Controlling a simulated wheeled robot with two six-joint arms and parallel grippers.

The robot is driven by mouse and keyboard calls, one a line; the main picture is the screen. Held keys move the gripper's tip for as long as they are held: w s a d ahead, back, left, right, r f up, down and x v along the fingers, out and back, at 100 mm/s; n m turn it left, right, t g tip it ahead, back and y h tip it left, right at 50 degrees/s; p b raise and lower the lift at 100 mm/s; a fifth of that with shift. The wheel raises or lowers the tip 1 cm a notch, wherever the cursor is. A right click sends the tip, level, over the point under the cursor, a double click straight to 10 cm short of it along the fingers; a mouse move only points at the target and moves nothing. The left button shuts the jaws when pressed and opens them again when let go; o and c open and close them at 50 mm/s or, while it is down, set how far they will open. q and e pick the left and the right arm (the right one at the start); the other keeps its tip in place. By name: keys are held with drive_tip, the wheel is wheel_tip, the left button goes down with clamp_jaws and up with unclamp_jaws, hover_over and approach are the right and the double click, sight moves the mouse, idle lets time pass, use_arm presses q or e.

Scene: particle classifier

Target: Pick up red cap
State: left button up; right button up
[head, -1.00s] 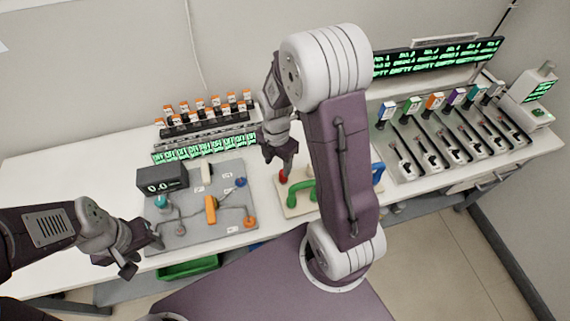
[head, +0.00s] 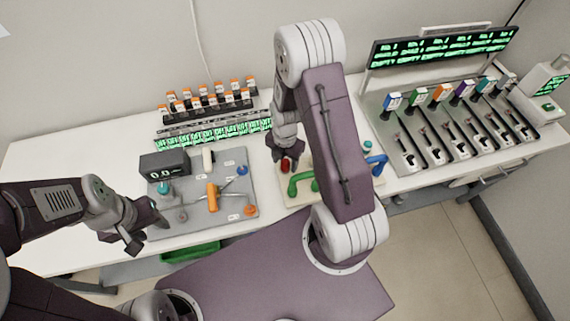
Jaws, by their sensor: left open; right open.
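The red cap (head: 286,165) is on the cream board (head: 297,200) in the middle of the white table. My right gripper (head: 287,160) is directly over the red cap, its fingers close around or beside it. The fingers partly hide the cap, and contact cannot be told. The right gripper is open. My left gripper (head: 143,232) is open and empty at the table's front edge, left of the grey panel.
The grey panel (head: 240,175) carries an orange handle (head: 212,196) and a display box (head: 165,164). Orange-capped vials (head: 215,98) stand behind. A slotted rack (head: 450,125) is at right.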

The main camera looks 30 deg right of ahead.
sight(285, 161)
drive_tip(key=shift+f, duration=0.25)
clamp_jaws()
drive_tip(key=shift+w+r, duration=0.1)
drive_tip(key=shift+r, duration=0.5)
wheel_tip(285, 161, up, 3)
drive_tip(key=shift+f, duration=0.1)
drive_tip(key=s+d+r, duration=0.2)
drive_tip(key=d+r, duration=0.5)
drive_tip(key=d, duration=0.4)
drive_tip(key=shift+s+d+b, duration=0.15)
drive_tip(key=shift+d+b, duration=0.1)
drive_tip(key=shift+b, duration=0.15)
